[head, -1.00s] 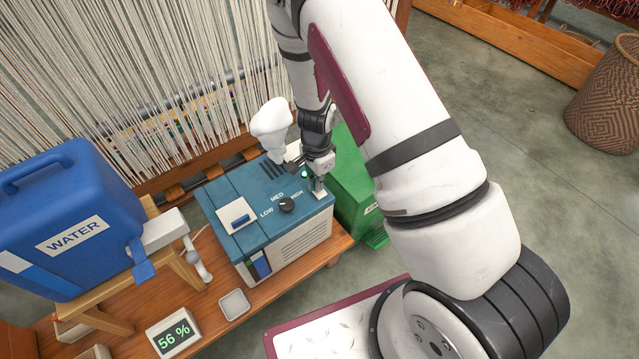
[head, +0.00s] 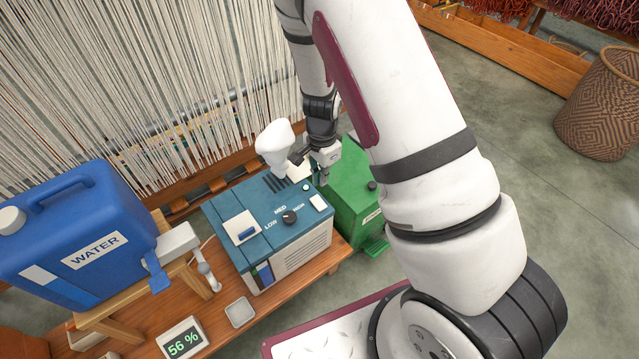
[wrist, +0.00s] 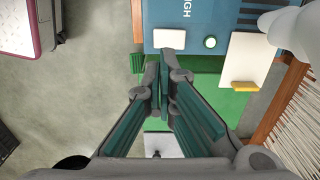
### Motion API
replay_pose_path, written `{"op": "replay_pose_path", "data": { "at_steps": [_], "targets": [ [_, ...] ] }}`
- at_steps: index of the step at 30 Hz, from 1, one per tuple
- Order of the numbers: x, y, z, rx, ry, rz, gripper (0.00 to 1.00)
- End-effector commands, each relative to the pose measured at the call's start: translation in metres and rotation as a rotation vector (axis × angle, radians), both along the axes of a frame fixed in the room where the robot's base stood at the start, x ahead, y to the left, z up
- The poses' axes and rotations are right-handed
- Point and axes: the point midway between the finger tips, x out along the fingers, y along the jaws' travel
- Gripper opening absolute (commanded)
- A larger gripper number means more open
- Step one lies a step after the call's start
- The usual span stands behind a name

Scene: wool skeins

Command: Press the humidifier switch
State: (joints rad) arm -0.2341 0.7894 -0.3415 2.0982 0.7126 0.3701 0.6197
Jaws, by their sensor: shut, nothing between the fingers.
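The humidifier is a teal box (head: 262,205) with a white nozzle (head: 274,143), on a wooden bench in the head view. Its top carries a black dial (head: 289,217) marked LOW, MED and HIGH. A white rocker switch (head: 318,202) sits at the right corner, near a small round green light (head: 306,188). In the wrist view the switch (wrist: 169,39) and the green light (wrist: 210,42) lie just beyond my fingertips. My gripper (head: 324,180) is shut and empty, near the box's back right edge and apart from the switch. Which way the switch is tipped is unclear.
A green container (head: 355,207) stands right beside the humidifier, partly under my gripper. A blue WATER tank (head: 85,235) is on a wooden stand at left. A display (head: 183,340) reads 56 %. Loom threads hang behind.

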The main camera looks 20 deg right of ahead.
Motion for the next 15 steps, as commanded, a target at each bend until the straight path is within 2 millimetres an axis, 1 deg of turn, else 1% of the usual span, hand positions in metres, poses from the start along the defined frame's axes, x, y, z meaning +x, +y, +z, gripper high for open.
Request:
{"op": "replay_pose_path", "data": {
  "at_steps": [1, 3, 6, 9, 15],
  "targets": [
    [-0.001, 0.0, 0.011, 0.001, -0.002, 0.0, 0.0],
    [-0.003, 0.0, 0.02, 0.0, -0.001, 0.0, 0.0],
    [-0.004, -0.001, 0.028, 0.0, -0.001, 0.0, 0.0],
    [-0.005, -0.001, 0.032, 0.0, 0.0, 0.0, 0.0],
    [-0.005, -0.001, 0.033, 0.001, 0.001, -0.001, 0.0]
  ]
}}
